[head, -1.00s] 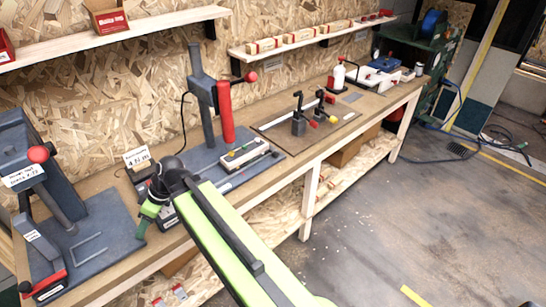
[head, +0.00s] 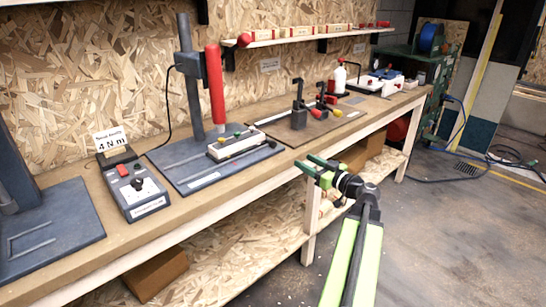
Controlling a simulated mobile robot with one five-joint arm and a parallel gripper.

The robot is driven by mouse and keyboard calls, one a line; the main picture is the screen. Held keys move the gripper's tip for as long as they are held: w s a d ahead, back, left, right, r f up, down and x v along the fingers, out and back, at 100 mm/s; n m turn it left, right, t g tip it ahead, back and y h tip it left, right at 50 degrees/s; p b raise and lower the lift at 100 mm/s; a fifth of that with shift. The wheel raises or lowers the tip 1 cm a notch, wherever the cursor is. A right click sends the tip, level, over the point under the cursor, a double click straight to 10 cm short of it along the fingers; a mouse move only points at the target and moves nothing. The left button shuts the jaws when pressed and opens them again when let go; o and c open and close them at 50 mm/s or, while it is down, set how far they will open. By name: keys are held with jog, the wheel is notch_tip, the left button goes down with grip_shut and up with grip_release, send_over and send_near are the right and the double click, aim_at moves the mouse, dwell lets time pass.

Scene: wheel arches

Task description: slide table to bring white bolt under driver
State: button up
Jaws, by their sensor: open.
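The driver (head: 216,84) is a red upright cylinder held on a dark column above a blue-grey base plate (head: 185,165). Below it, the slide table (head: 238,147) is a pale block on the base, with small coloured bolts on top, green and yellow among them. I cannot pick out the white bolt. A dark knob (head: 271,143) sits at the table's right end. My gripper (head: 314,166), with green fingers, is open and empty in front of the bench edge, to the right of the slide table and apart from it.
A control box (head: 136,187) with a "4 N m" sign (head: 110,139) stands left of the driver base. Black clamps (head: 298,105) stand on a plate to the right. A shelf (head: 300,37) runs above. The floor in front is free.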

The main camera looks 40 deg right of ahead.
aim_at(275, 145)
jog(key=w, duration=1.7)
jog(key=shift+w, duration=0.35)
grip_shut()
jog(key=shift+s, duration=0.1)
dwell(0.4)
